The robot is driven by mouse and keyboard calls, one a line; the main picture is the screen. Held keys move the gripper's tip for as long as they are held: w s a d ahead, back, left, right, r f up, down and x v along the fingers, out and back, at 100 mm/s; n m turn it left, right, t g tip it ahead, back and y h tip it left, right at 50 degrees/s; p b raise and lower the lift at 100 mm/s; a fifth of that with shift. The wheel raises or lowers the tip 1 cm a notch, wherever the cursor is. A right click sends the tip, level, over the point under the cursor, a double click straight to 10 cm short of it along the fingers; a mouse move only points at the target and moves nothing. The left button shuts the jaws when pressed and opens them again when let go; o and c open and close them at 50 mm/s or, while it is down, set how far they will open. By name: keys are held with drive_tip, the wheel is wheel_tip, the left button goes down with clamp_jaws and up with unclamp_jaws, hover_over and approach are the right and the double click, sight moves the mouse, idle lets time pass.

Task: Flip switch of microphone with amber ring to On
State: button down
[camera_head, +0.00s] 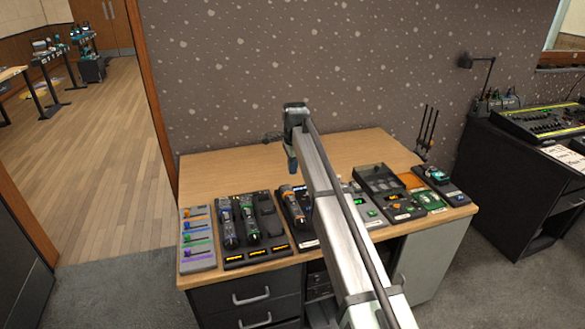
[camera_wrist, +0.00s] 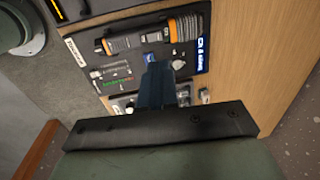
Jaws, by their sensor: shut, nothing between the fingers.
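A dark microphone with an amber-orange ring (camera_wrist: 140,40) lies on a black tray (camera_wrist: 122,82) in the wrist view. Its switch is too small to make out. In the head view a microphone (camera_head: 294,202), partly beside my arm, lies on what looks like the same tray. My gripper (camera_wrist: 157,72) is shut and empty, its fingertips apart from the microphone in the picture and appearing above the tray. In the head view my gripper (camera_head: 292,168) points down over the desk, behind the row of devices.
The wooden desk (camera_head: 225,173) is clear at the back. Left of the tray are a dock (camera_head: 268,215) with two microphones and a fader panel (camera_head: 197,240). A speckled wall is behind.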

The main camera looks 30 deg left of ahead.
sight(293, 199)
drive_tip(key=f, duration=0.7)
drive_tip(key=w+a+f, duration=0.1)
drive_tip(key=f, duration=0.3)
drive_tip(key=shift+f, duration=0.1)
drive_tip(key=shift+f, duration=0.1)
drive_tip(key=shift+f, duration=0.2)
drive_tip(key=shift+s+d, duration=0.65)
drive_tip(key=shift+r, duration=0.55)
wheel_tip(293, 199, up, 13)
drive_tip(key=s+d, duration=0.1)
